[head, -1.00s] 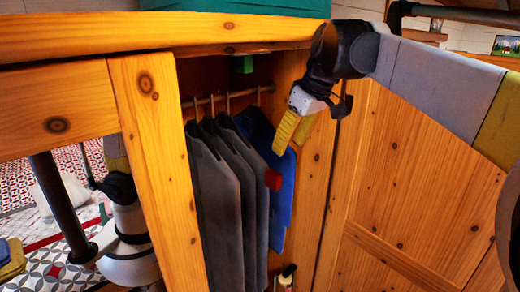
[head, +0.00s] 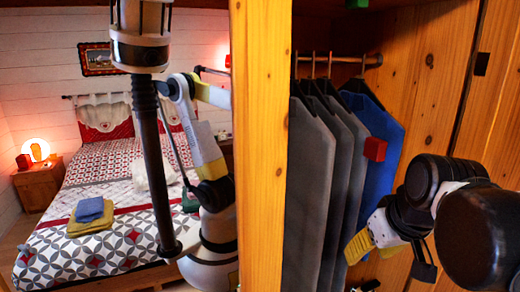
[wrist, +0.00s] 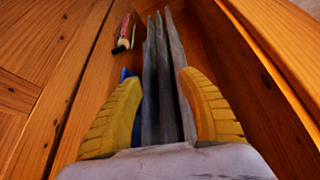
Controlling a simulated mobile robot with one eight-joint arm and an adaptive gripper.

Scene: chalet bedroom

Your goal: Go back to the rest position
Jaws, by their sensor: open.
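My gripper (head: 358,247) is in the lower right of the head view, in front of the open wardrobe, beside the lower part of the hanging clothes. Its yellow fingers also show in the wrist view (wrist: 160,82), spread wide with nothing held between them. The edges of grey garments (wrist: 162,85) appear between and beyond the fingers; I cannot tell whether they touch. In the head view the grey garments (head: 308,175) hang from the rail, and a blue garment (head: 384,130) hangs to their right. My forearm hides part of the wardrobe's right side.
A wooden wardrobe post (head: 261,150) stands close on the left. A red block (head: 375,149) is by the blue garment and a green block (head: 357,3) is above. A bottle-like item (wrist: 124,32) lies beyond the fingers. A bed (head: 100,180) shows at left, perhaps mirrored.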

